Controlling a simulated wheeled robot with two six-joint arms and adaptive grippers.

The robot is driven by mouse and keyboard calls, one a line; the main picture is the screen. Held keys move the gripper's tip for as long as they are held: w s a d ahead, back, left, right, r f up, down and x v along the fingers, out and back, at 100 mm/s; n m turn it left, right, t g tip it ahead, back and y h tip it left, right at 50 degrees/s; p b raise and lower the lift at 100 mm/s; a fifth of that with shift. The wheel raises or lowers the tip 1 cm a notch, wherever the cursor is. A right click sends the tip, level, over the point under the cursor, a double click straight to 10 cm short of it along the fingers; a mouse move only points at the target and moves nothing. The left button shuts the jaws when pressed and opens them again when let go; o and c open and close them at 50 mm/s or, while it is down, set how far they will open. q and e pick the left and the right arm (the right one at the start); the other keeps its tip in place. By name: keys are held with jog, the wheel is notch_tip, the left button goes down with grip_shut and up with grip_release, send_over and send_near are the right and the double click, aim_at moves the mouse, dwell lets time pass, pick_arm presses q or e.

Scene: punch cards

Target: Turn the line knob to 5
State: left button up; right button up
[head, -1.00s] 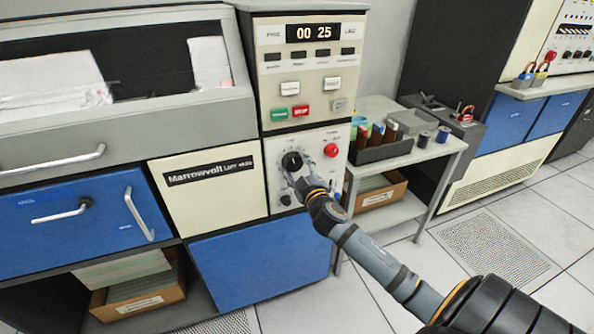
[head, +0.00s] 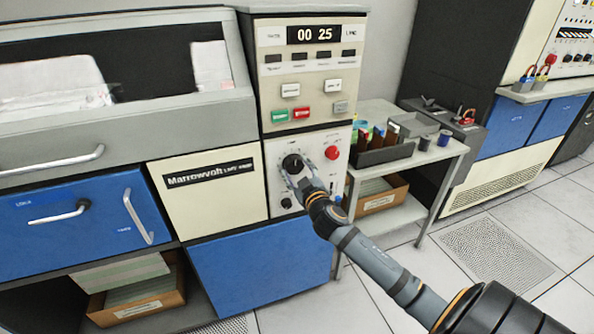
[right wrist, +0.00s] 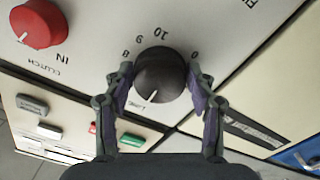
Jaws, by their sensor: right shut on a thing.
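The black line knob (head: 292,164) is on the white lower panel of the punch machine. My right gripper (right wrist: 160,82) is shut on the knob, one finger on each side. It also shows in the head view (head: 301,176). My left gripper is not in view.
A red knob (head: 332,153) sits right of the line knob, and a small black knob (head: 286,202) below it. The display (head: 314,34) above reads 00 25. Green (head: 280,115) and red (head: 302,113) buttons are above the knob. A grey side table (head: 440,157) stands at right.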

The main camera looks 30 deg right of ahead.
jog(key=o, duration=1.2)
jog(key=shift+c, duration=0.2)
jog(key=v, duration=1.2)
jog(key=shift+f, duration=0.1)
